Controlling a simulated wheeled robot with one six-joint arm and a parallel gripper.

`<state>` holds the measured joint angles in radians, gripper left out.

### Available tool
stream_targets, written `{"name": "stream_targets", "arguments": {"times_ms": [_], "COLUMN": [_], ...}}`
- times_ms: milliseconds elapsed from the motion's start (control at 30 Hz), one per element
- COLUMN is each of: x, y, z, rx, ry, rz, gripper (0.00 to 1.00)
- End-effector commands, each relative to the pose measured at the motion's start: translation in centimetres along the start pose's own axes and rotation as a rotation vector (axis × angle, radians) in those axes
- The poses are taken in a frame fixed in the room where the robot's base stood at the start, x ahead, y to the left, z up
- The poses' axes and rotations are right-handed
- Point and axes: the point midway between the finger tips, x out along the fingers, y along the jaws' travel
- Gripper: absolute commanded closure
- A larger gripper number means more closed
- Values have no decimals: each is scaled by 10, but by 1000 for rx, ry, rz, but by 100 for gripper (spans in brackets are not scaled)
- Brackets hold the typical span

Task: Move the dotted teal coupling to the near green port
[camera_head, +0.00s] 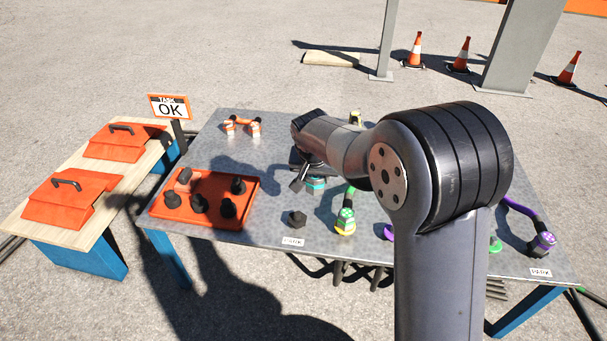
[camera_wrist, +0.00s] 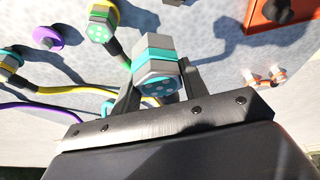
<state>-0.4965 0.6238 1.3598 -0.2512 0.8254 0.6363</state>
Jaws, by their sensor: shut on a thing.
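The dotted teal coupling (camera_wrist: 156,52) is a grey hexagonal body with teal bands and a dotted teal face. My gripper (camera_wrist: 158,80) is shut on it, with one finger on each side. In the head view the coupling (camera_head: 316,184) shows as a teal patch under my gripper (camera_head: 303,174), over the middle of the table; I cannot tell whether it touches the top. A small green piece (camera_head: 495,244) shows right of my arm near the front edge. It may be the near green port, but my arm hides much around it.
An orange tray (camera_head: 165,209) with several black pieces is at left. A purple coupling (camera_head: 543,242) and its cable are at right.

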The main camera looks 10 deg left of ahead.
Motion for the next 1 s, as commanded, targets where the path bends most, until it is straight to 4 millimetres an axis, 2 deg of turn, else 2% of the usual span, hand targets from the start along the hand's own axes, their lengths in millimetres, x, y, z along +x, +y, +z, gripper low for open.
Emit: {"name": "stream_targets", "arguments": {"times_ms": [700, 1000], "x": [2, 3], "y": [84, 91], "z": [0, 1], "rx": [2, 0], "ry": [3, 2], "rz": [0, -1], "gripper": [86, 86]}}
